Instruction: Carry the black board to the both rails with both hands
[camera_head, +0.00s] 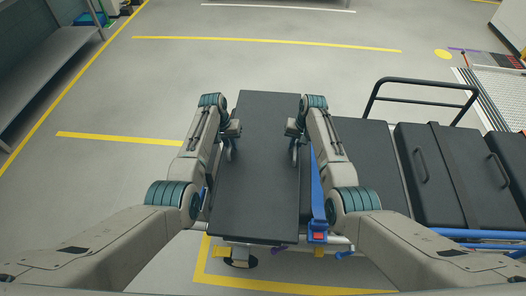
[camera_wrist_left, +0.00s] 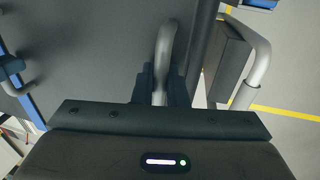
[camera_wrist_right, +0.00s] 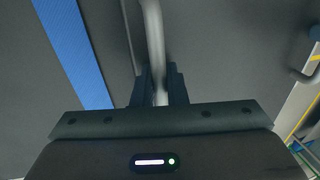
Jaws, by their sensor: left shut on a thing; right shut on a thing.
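The black board (camera_head: 258,195) is long and flat, and lies lengthwise in front of me in the head view. My left gripper (camera_head: 231,148) is at its left edge, shut on a grey curved handle (camera_wrist_left: 166,45). My right gripper (camera_head: 296,148) is at its right edge, shut on a matching handle (camera_wrist_right: 153,35).
To the right are another dark panel (camera_head: 360,160) and black cases with handles (camera_head: 426,175). A black tube push bar (camera_head: 425,82) stands behind them. A grey shelf (camera_head: 45,65) is at the far left. Floor beyond the board is clear, with yellow lines (camera_head: 265,41).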

